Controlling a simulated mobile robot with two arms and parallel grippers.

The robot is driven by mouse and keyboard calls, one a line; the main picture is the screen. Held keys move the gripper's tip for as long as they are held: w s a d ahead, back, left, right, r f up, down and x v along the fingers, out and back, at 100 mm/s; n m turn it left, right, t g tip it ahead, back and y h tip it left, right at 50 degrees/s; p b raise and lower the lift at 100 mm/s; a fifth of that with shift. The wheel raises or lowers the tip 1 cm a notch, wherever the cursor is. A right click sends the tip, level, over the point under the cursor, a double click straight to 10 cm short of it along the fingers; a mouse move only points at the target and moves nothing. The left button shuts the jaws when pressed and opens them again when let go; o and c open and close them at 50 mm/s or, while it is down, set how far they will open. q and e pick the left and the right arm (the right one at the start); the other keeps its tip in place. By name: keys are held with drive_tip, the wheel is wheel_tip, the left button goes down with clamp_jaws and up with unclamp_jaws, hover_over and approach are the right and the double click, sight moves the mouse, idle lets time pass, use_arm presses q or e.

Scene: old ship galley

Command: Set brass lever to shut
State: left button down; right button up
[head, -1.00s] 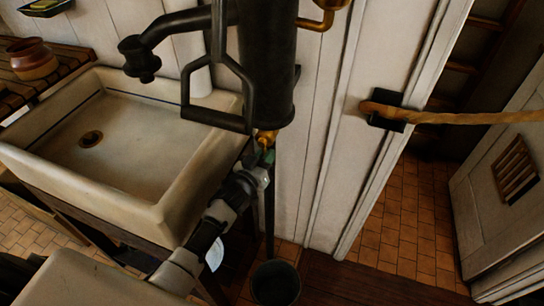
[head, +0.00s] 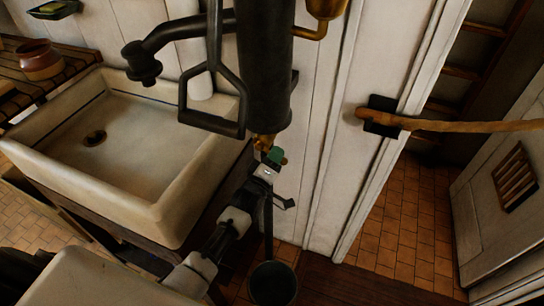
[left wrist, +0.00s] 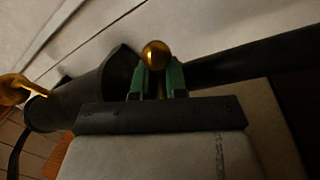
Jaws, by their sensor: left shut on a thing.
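The brass lever (head: 264,143) is at the lower end of the black pump body (head: 266,70), right of the sink. My left gripper (head: 274,157) reaches up to it from below, with its green fingertips at the brass. In the left wrist view, the lever's round brass knob (left wrist: 155,54) sits between the two green fingertips (left wrist: 160,78), which are shut on it. The lever's shaft is mostly hidden behind the fingers, so its exact angle is hard to tell. My right gripper is not in view.
A cream sink (head: 160,212) stands left of my left arm. A black looped handle (head: 211,100) hangs just above the gripper. A dark round vessel (head: 273,284) is below.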

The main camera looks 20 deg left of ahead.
use_arm(q)
drive_tip(key=n, duration=0.2)
drive_tip(key=d+n, duration=0.1)
drive_tip(key=shift+s+r+n+y, duration=0.15)
drive_tip(key=shift+r+n+y, duration=0.15)
drive_tip(key=shift+n, duration=0.1)
drive_tip(key=shift+r+n+y, duration=0.35)
drive_tip(key=shift+n+y, duration=0.05)
drive_tip(key=shift+n, duration=0.5)
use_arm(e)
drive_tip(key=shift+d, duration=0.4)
use_arm(q)
drive_tip(key=shift+r, duration=0.1)
drive_tip(key=c, duration=1.3)
unclamp_jaws()
drive_tip(key=shift+c, duration=0.2)
drive_tip(key=shift+o, duration=0.8)
drive_tip(key=shift+r, duration=0.25)
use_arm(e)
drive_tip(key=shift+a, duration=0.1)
